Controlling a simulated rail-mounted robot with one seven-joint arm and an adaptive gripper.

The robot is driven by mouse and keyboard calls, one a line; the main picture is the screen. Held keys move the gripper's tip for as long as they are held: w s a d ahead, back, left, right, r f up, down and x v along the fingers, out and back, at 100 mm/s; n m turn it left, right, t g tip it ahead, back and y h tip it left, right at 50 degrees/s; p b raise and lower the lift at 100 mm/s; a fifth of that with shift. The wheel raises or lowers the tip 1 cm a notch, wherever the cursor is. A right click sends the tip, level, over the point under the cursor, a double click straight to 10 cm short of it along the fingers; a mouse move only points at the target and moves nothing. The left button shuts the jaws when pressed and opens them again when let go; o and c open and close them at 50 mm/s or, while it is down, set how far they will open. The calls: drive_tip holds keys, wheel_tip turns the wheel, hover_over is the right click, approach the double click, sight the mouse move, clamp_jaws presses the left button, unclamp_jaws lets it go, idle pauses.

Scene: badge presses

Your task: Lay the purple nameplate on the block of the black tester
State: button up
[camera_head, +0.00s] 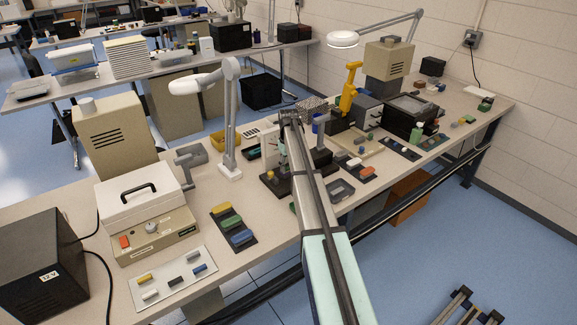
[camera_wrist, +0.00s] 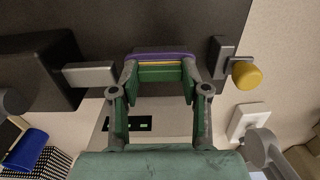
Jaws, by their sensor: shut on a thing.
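In the wrist view, my gripper (camera_wrist: 160,72) has its green-padded fingers shut on the purple nameplate (camera_wrist: 160,52). The nameplate lies crosswise at the fingertips, with a thin yellow strip along its near edge. A broad dark surface (camera_wrist: 150,18) fills the top of this view behind the nameplate; I cannot tell the gap between them. In the head view, my arm reaches over a black fixture (camera_head: 290,186) in the middle of the bench. My fingertips and the nameplate cannot be made out there. I cannot tell for certain which black device is the tester, and its block is not clearly seen.
A yellow knob (camera_wrist: 246,75) on a dark bracket is close right of my fingers; a grey bar (camera_wrist: 90,74) is close left. A lamp (camera_head: 231,170) stands left of my arm. A rack of coloured plates (camera_head: 233,228) and a grey tray (camera_head: 341,191) lie nearby.

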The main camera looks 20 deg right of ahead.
drive_tip(key=shift+f, duration=0.1)
drive_tip(key=o, duration=1.2)
